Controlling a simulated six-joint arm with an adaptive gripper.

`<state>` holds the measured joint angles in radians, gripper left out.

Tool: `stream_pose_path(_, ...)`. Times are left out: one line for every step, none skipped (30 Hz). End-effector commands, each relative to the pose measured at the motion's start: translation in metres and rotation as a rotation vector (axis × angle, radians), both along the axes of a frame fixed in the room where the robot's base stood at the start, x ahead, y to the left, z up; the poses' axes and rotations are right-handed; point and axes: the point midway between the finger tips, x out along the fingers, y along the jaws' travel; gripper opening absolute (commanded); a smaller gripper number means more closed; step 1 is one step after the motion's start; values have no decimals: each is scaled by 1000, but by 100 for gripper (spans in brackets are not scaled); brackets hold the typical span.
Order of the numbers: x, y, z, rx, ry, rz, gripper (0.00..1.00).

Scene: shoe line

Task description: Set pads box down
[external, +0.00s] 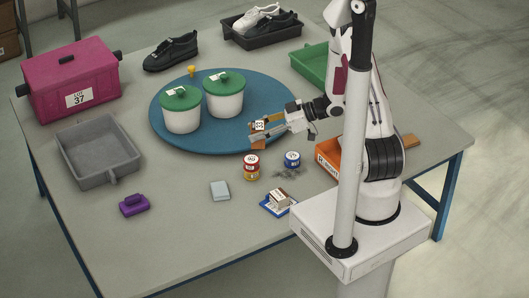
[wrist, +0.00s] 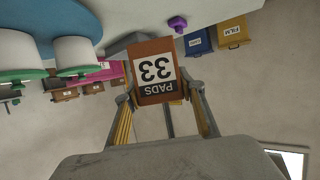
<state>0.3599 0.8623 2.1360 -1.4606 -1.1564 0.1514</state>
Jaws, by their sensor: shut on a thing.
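The pads box (wrist: 155,62) is a small orange-brown box with a white label reading PADS 33, upside down in the wrist view. In the external view its label (external: 259,126) shows at the right edge of the blue round disc (external: 165,140). My gripper (external: 262,135) is shut on the box, with a finger on either side of it in the wrist view (wrist: 163,92). The fingers hide part of the box in the external view. I cannot tell whether its underside touches anything.
Two white tubs with green lids (external: 182,115) stand on the disc. Several tins (external: 251,167) stand in front of my gripper, beside a dark smudge. A grey tray (external: 97,155), magenta bin (external: 72,80), orange bin (external: 328,160) and black shoe (external: 171,51) surround it.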

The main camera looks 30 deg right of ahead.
Motion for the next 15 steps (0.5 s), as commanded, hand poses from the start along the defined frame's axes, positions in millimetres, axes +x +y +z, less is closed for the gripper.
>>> stream_pose_path(2, 11, -3, 0, 1, 18, 13)
stream_pose_path(4, 18, -4, 0, 2, 27, 13)
stream_pose_path(6, 25, -7, 0, 1, 36, 13)
stream_pose_path(8, 32, -8, -1, 1, 44, 13)
stream_pose_path(10, 37, -10, -1, 1, 51, 13)
stream_pose_path(12, 45, -12, -1, 1, 61, 13)
stream_pose_path(14, 51, -14, -1, 1, 68, 13)
stream_pose_path(15, 58, -17, -1, 1, 76, 13)
stream_pose_path(18, 65, -19, -1, 0, 82, 13)
stream_pose_path(19, 72, -21, -1, 0, 89, 13)
stream_pose_path(21, 78, -24, -2, 0, 96, 13)
stream_pose_path(23, 86, -27, -2, 1, 103, 13)
stream_pose_path(25, 92, -30, -2, 1, 108, 13)
stream_pose_path(26, 99, -32, -3, 0, 113, 13)
stream_pose_path(28, 107, -36, -4, 0, 120, 13)
